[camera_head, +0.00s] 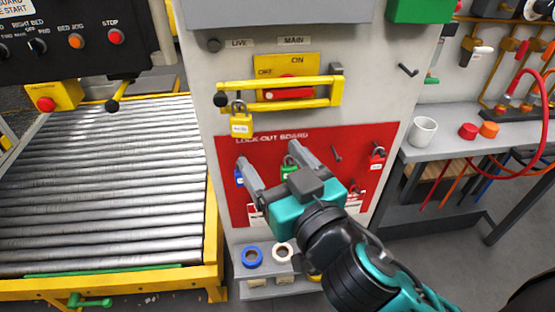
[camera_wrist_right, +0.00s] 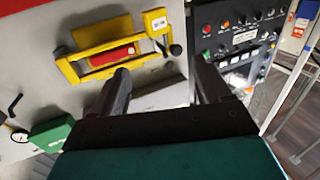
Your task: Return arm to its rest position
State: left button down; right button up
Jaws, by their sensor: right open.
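My right gripper (camera_head: 268,168) is in front of the red lockout board (camera_head: 320,143) in the head view, its arm coming in from the lower right. Its two fingers are spread apart with nothing between them. In the right wrist view the same open fingers (camera_wrist_right: 160,85) point toward the grey cabinet. A yellow padlock (camera_head: 241,122) hangs at the left end of the yellow lockout bar (camera_head: 325,96), above and left of the gripper. The padlock also shows in the wrist view (camera_wrist_right: 155,22). The gripper is apart from it. My left gripper is not in view.
Blue, green and red padlocks (camera_head: 376,157) hang on the board, partly behind my gripper. Blue and white tape rolls (camera_head: 252,256) lie on a shelf below. A roller conveyor (camera_head: 105,185) is at left. A workbench (camera_head: 460,140) with a white mug (camera_head: 423,131) stands at right.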

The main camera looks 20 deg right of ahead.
jog(key=shift+s, duration=0.45)
jog(key=s+d+f+n+g, duration=0.1)
jog(key=s+f+g, duration=0.1)
jog(key=f, duration=1.2)
jog(key=s+d+f+g+y, duration=0.1)
jog(key=f+g, duration=0.4)
jog(key=f, duration=1)
jog(key=shift+s+d+n, duration=0.4)
jog(key=shift+s+d, duration=0.3)
jog(key=shift+s, duration=0.35)
